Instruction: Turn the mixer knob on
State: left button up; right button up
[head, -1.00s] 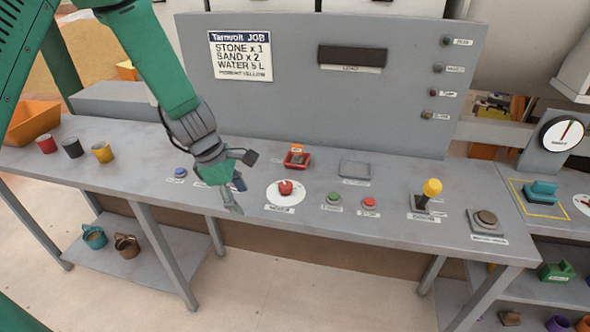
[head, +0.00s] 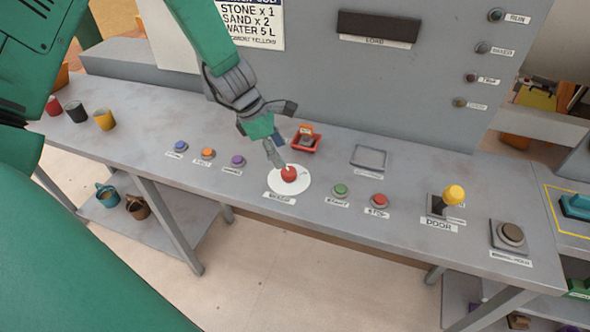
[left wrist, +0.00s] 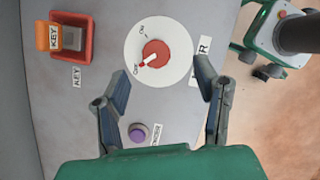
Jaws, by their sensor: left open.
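The mixer knob (head: 289,174) is a red dial on a white round plate on the grey console. It also shows in the left wrist view (left wrist: 155,54), where its white pointer is at the OFF mark and the ON mark is on the plate's other side. My left gripper (head: 281,136) is above and just behind the knob in the head view. In the left wrist view its two open fingers (left wrist: 163,76) stand apart, with the knob ahead between their tips. Nothing is between the fingers, and I see no clear contact with the knob. My right gripper is not in view.
An orange key in a red holder (head: 306,138) is close behind the knob. A purple button (head: 238,161) is to its left. Green (head: 341,190) and red (head: 379,201) buttons are to its right, then a yellow door lever (head: 453,195). The console's front edge is near.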

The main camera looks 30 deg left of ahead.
aim_at(288, 171)
pick_arm(q)
jog(key=f, duration=0.2)
jog(key=w+a+f, duration=0.1)
jog(key=f, duration=0.4)
jog(key=shift+w+a+f, duration=0.1)
jog(key=shift+w+a, duration=0.05)
jog(key=shift+w, duration=0.25)
jog(key=d, duration=0.4)
jog(key=shift+w+f, duration=0.1)
jog(key=shift+w, duration=0.05)
jog(key=shift+d, duration=0.1)
jog(key=shift+a, duration=0.2)
jog(key=shift+c, duration=0.8)
jog(key=shift+a+f, duration=0.3)
jog(key=shift+a, duration=0.55)
jog(key=c, duration=1)
jog(key=shift+a, duration=0.4)
jog(key=shift+d+r, duration=0.1)
jog(key=shift+d, duration=0.45)
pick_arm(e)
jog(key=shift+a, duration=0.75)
